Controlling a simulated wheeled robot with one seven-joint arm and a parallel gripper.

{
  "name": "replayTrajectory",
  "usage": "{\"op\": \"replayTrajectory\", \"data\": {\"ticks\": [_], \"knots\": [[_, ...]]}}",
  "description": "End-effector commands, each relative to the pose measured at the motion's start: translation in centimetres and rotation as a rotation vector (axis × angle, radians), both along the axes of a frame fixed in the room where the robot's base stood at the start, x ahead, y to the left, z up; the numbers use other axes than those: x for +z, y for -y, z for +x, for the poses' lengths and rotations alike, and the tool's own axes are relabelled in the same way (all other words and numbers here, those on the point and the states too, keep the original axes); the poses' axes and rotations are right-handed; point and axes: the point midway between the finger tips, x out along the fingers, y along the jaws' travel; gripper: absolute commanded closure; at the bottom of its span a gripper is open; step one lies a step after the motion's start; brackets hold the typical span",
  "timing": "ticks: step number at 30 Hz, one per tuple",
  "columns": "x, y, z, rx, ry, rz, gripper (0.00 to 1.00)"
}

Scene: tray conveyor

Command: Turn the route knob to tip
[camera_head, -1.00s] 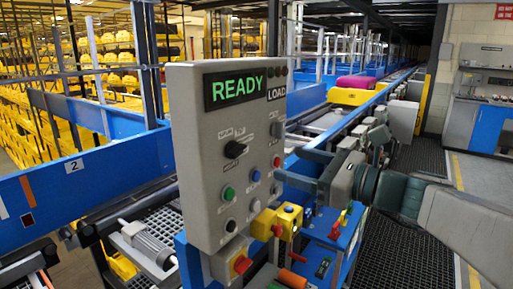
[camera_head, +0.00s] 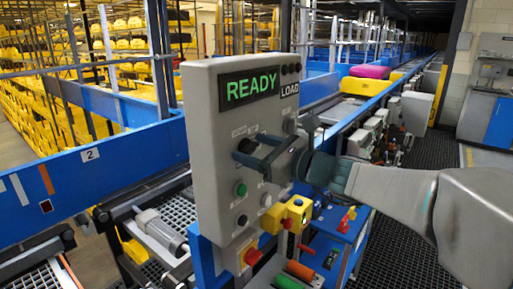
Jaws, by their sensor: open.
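The control panel (camera_head: 215,130) is a grey upright box with a lit green READY display (camera_head: 250,88) and a LOAD label.
Below the knob are a green button (camera_head: 240,189) and a black button (camera_head: 242,220). The conveyor (camera_head: 345,110) runs behind, carrying a magenta item (camera_head: 370,72).

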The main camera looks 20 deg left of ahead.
Motion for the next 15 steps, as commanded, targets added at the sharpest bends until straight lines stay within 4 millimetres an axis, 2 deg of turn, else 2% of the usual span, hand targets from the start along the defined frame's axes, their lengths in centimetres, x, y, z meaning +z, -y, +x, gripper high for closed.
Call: {"op": "replayTrajectory", "data": {"ticks": [2, 3, 7, 8, 15], "knots": [[-0.01, 0.01, 0.00, 0.000, 0.000, 0.000, 0.35], [-0.02, 0.02, 0.00, 0.000, 0.000, 0.000, 0.40], [-0.02, 0.04, -0.01, 0.000, 0.000, 0.000, 0.76], [-0.02, 0.04, -0.01, 0.000, 0.000, 0.000, 0.80], [-0.17, 0.04, -0.03, 0.000, 0.012, -0.005, 0.79]]}}
